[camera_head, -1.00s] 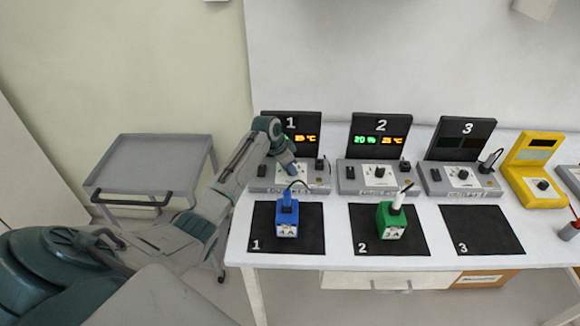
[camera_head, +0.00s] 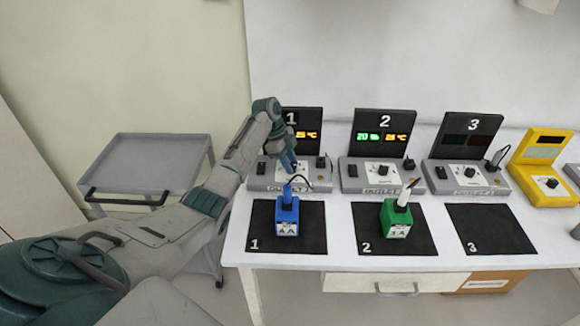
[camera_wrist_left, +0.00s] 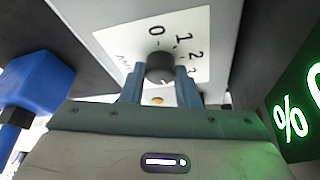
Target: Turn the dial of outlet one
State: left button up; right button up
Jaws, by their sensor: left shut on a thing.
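Outlet one (camera_head: 265,184) is a grey box with a black display panel (camera_head: 315,119) marked 1 at the left of the white table. Its dial (camera_wrist_left: 160,66) is a dark round knob on a white plate with numbers 0, 1, 2 and more, seen in the left wrist view. My left gripper (camera_wrist_left: 161,82) is shut on the dial, with one blue-grey finger on each side of it. In the head view my left gripper (camera_head: 289,163) covers the dial. The right gripper is not in view.
A blue block (camera_head: 287,218) with a cable stands on mat 1, and a green block (camera_head: 396,219) on mat 2. Outlet two (camera_head: 352,184) and outlet three (camera_head: 440,184) stand to the right, then a yellow device (camera_head: 530,181). Mat 3 (camera_head: 490,230) is empty.

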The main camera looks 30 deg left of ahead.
pick_arm(q)
jog(key=shift+w+m, duration=0.1)
jog(key=shift+m, duration=0.5)
jog(key=o, duration=1)
jog(key=shift+c, duration=0.2)
